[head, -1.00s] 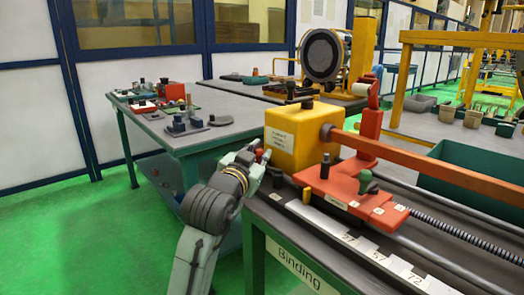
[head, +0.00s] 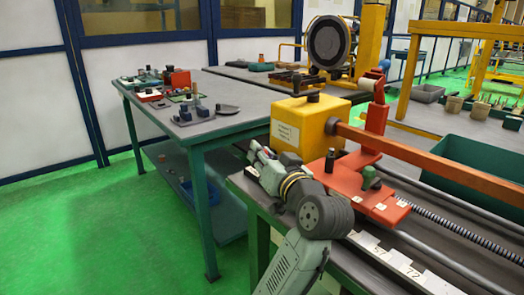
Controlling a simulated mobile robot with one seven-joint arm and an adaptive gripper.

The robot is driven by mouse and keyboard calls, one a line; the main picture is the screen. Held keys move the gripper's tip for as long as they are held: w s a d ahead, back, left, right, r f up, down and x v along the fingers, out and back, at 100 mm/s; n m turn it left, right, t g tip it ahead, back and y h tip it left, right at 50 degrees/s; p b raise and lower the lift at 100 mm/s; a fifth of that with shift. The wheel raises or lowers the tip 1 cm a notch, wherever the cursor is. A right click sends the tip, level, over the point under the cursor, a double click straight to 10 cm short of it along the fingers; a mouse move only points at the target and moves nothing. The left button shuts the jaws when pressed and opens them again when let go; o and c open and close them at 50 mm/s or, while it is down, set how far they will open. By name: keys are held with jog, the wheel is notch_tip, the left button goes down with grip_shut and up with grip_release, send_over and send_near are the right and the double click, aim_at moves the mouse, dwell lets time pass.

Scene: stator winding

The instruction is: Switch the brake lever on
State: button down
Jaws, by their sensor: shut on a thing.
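My gripper (head: 255,155) is at the left side of the yellow box, above the end of the bench. It is shut on a small part there, which I take to be the brake lever; fingers and wrist hide nearly all of it, so its angle cannot be told. The yellow box (head: 304,122) has a printed label on its left face and a dark knob on top. An orange-red carriage (head: 352,192) with a black post and a green knob stands to the right of my gripper.
A grey-topped table (head: 225,105) with small tools stands behind and to the left. A long orange bar (head: 430,160) runs right from the yellow box. A green bin (head: 480,165) stands at the right. Green floor (head: 80,230) is clear at the left.

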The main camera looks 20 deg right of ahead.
jog(key=shift+s+n+y, duration=0.15)
jog(key=shift+n+y, duration=0.15)
jog(key=shift+y, duration=0.4)
jog(key=c, duration=1.4)
grip_release()
jog(key=shift+c, duration=0.2)
jog(key=s, duration=0.4)
jog(key=s+d, duration=0.1)
jog(key=s, duration=0.3)
jog(key=s+d, duration=0.1)
jog(key=s, duration=0.2)
jog(key=shift+s, duration=0.4)
